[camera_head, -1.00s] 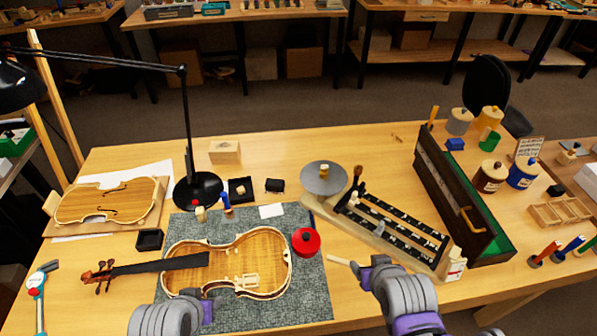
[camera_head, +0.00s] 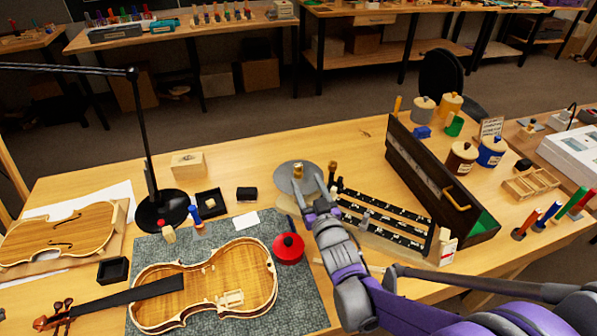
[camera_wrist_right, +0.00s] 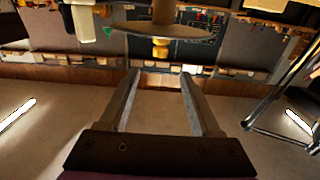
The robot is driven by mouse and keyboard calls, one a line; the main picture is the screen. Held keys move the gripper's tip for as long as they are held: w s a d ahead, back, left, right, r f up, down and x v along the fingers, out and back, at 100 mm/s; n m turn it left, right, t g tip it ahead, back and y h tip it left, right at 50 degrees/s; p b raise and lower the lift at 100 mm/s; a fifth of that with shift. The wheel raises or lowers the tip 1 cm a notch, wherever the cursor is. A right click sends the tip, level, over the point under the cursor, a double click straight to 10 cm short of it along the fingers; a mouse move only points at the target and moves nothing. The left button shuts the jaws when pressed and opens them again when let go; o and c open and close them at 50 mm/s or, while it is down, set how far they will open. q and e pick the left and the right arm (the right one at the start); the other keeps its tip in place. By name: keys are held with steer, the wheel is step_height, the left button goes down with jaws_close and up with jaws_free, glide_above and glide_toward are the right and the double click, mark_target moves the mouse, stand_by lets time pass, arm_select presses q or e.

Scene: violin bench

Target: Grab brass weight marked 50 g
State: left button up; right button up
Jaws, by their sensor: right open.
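A small brass weight (camera_head: 298,170) stands on a round grey plate (camera_head: 287,183) at the back middle of the bench. Its marking is too small to read. My right gripper (camera_head: 310,184) is open and empty, its fingers reaching toward the plate's front right side. In the right wrist view, which looks upside down, the open fingers (camera_wrist_right: 163,75) point at the plate (camera_wrist_right: 150,31) and the brass weight (camera_wrist_right: 161,48). The weight lies beyond the fingertips, roughly centred between them, apart from both. My left gripper is out of view.
A dark brush (camera_head: 332,171) and a rack of black strips (camera_head: 385,214) stand close right of my right gripper. A red round pot (camera_head: 288,248) and violin body (camera_head: 225,285) lie on the mat in front. A long dark toolbox (camera_head: 425,170) stands further right.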

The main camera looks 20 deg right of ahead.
mark_target(300, 168)
steer(key=w, duration=0.6)
steer(key=shift+w+f, duration=0.25)
steer(key=shift+f, duration=0.05)
steer(key=shift+s, duration=0.1)
steer(key=shift+c, duration=0.3)
jaws_close()
